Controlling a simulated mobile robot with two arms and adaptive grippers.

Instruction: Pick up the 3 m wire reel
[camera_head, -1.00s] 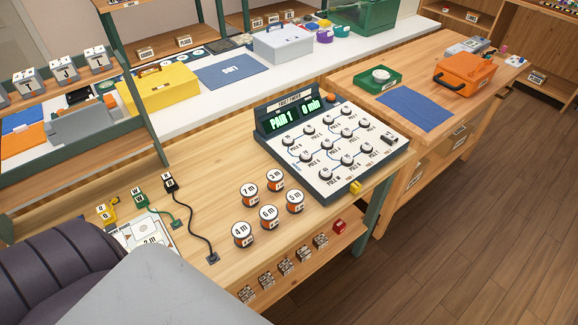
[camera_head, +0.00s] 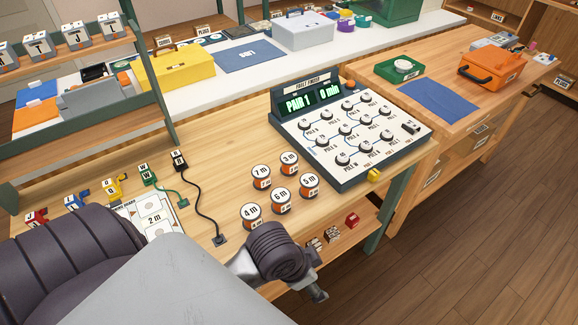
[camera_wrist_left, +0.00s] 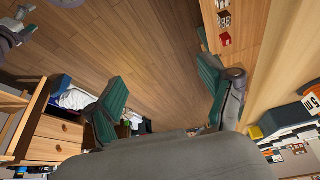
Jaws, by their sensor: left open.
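The 3 m wire reel (camera_head: 289,160) stands upright on the wooden workbench, with a white top and orange side. It is at the back of a cluster with the 7 m (camera_head: 261,172), 5 m (camera_head: 309,183), 6 m (camera_head: 281,198) and 4 m (camera_head: 251,213) reels. My left gripper (camera_wrist_left: 163,78) shows in the left wrist view, open and empty, with green pads over floor beside the bench. The 3 m reel cannot be made out there. In the head view, a dark arm link of mine (camera_head: 275,252) is in front of the reels, apart from them.
The fault finder (camera_head: 350,135) stands right of the reels. A black cable (camera_head: 200,205) runs to their left. Small labelled blocks and a red block (camera_head: 352,220) sit on a shelf under the bench front. The second bench has a blue mat (camera_head: 438,104) and an orange case (camera_head: 490,70).

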